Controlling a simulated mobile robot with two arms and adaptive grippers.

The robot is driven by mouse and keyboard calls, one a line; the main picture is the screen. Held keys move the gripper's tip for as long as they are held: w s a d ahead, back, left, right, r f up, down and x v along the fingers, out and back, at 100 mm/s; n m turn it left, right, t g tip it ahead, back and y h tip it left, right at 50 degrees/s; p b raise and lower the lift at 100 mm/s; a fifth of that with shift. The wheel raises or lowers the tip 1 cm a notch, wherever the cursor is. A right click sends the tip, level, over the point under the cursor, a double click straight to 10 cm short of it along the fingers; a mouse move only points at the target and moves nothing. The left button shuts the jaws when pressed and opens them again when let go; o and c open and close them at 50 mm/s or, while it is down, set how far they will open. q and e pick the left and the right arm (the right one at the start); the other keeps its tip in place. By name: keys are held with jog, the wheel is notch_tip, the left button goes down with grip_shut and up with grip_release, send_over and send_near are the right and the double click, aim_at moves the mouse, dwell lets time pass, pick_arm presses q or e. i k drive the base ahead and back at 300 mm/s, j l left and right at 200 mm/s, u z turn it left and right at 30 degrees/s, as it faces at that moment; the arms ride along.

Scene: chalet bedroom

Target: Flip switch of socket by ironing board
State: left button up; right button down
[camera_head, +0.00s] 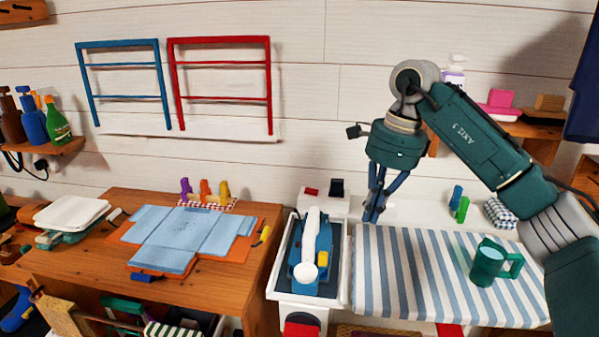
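The ironing board (440,285) has a blue and white striped cover and stands at the lower right. Left of it, a white socket block (322,203) bears a red switch-like piece (311,191) and a black plug-like piece (337,187); the switch's position is too small to tell. My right gripper (371,214) points down in front of the wall, to the right of the socket block and above the board's left end. Its fingers come together at the tips, with nothing visible between them. My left gripper is not in view.
A blue and white iron (310,250) sits in a white tray (343,270) left of the board. A wooden table (100,262) with a folded blue cloth (185,232) is at left. Shelves (530,130) hang at right.

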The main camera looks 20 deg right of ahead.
aim_at(313, 192)
jog(key=i, duration=1.2)
